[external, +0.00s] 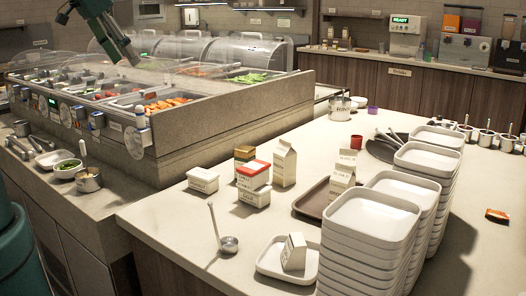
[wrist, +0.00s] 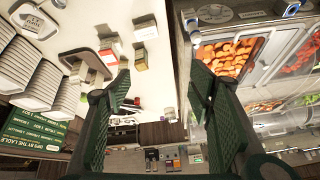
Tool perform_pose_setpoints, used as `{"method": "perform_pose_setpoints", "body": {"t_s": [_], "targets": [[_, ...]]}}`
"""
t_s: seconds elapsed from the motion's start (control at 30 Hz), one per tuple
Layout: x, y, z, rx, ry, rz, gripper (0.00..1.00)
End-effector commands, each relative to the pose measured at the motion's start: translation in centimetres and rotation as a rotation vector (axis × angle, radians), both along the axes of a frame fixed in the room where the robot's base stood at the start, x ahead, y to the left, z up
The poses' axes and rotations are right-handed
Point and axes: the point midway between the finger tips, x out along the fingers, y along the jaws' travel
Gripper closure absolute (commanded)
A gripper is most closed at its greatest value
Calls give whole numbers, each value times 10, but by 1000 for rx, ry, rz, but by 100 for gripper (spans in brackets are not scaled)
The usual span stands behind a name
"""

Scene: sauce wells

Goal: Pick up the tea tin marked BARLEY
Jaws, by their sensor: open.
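No label clearly reads BARLEY, so I cannot tell which container is that tin. A small cluster stands on the pale counter (external: 150,215): a dark box with a yellowish front (external: 244,155), a red-lidded box (external: 253,172), a pale box with dark lettering (external: 254,196) and a white lidded box (external: 203,180). My gripper (wrist: 161,72) is open and empty. In the external view it is at the upper left (external: 130,58), above the food wells and away from the cluster.
Pale cartons (external: 284,164) stand beside the cluster, and one (external: 294,254) is in a white tray (external: 268,262). Tall stacks of white trays (external: 365,255) stand at the right. A ladle (external: 228,244) lies in front. Clear covers (external: 255,52) top the food wells on the left.

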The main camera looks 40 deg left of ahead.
Motion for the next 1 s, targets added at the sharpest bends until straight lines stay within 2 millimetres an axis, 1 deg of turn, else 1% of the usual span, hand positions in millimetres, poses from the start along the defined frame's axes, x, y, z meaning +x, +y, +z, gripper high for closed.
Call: {"method": "perform_pose_setpoints", "body": {"t_s": [0.03,0.4,0.7,1.0], "targets": [[9,-2,4,12,12,-24,48],[61,-16,24,99,99,-210,48],[106,-29,32,160,166,-366,48],[154,-44,34,213,232,-526,48]]}}
